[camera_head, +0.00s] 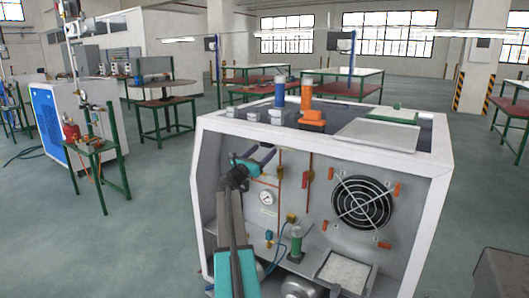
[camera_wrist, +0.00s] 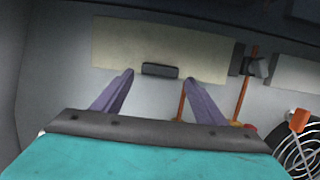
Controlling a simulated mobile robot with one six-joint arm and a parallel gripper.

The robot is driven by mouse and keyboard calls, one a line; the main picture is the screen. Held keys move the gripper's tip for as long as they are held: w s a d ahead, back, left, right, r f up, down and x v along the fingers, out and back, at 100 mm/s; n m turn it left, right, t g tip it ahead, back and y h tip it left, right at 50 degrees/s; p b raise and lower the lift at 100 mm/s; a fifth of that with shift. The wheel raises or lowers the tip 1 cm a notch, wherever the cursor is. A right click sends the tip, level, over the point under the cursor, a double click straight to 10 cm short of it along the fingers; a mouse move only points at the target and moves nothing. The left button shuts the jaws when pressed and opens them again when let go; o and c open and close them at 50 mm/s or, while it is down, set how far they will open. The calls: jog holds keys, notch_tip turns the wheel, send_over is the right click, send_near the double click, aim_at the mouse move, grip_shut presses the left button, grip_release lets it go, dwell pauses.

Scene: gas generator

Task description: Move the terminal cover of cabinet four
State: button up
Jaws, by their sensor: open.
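A beige flat plate (camera_wrist: 165,48) with a dark handle (camera_wrist: 160,70) is on the grey inner wall in the wrist view; it looks like the terminal cover. My gripper (camera_wrist: 160,77) is open, its purple fingertips on either side of the handle, with gaps left and right. I cannot tell whether the fingertips have reached the handle's depth. In the head view my gripper (camera_head: 264,158) reaches into the upper left of the open white-framed cabinet (camera_head: 436,215). There my gripper and arm hide most of the plate. No cabinet number is readable.
A black fan (camera_head: 362,201), a gauge (camera_head: 267,197) and copper pipes lie right of my gripper. A green cylinder (camera_head: 296,241) and a white-bottomed tray (camera_head: 343,272) are below. The cabinet's top holds an orange cylinder (camera_head: 306,95), a blue cylinder (camera_head: 280,92) and a grey tray (camera_head: 377,135).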

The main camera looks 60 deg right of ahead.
jog(key=v, duration=1.2)
jog(key=shift+a+f, duration=0.1)
jog(key=shift+a, duration=0.05)
dwell(0.3)
